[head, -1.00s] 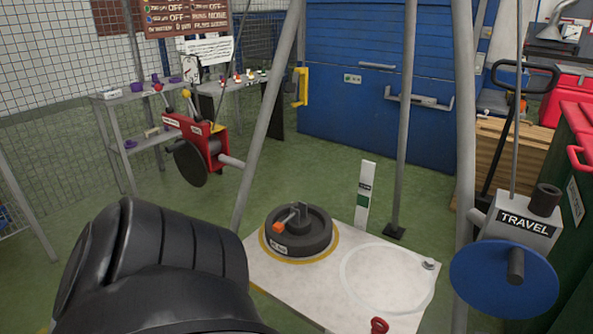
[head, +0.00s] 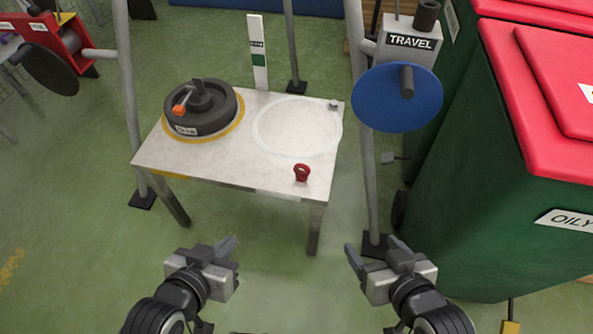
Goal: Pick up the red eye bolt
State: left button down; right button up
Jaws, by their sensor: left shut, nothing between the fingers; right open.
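The red eye bolt (head: 302,173) stands on the white table (head: 215,163) near its front right edge, with its ring up. My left gripper (head: 228,246) is shut and empty, low in front of the table and left of the bolt. My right gripper (head: 354,258) is open and empty, below and right of the bolt, in front of the table's right corner. Neither gripper touches the bolt or the table.
A dark round weight (head: 200,108) with an orange part sits at the table's back left. A blue wheel (head: 397,97) on a TRAVEL box hangs by the right pole (head: 367,190). A green bin (head: 480,200) with a red lid stands right. The table's middle is clear.

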aim_at(301, 175)
jog(key=u, duration=1.75)
jog(key=i, duration=1.5)
jog(key=z, duration=1.2)
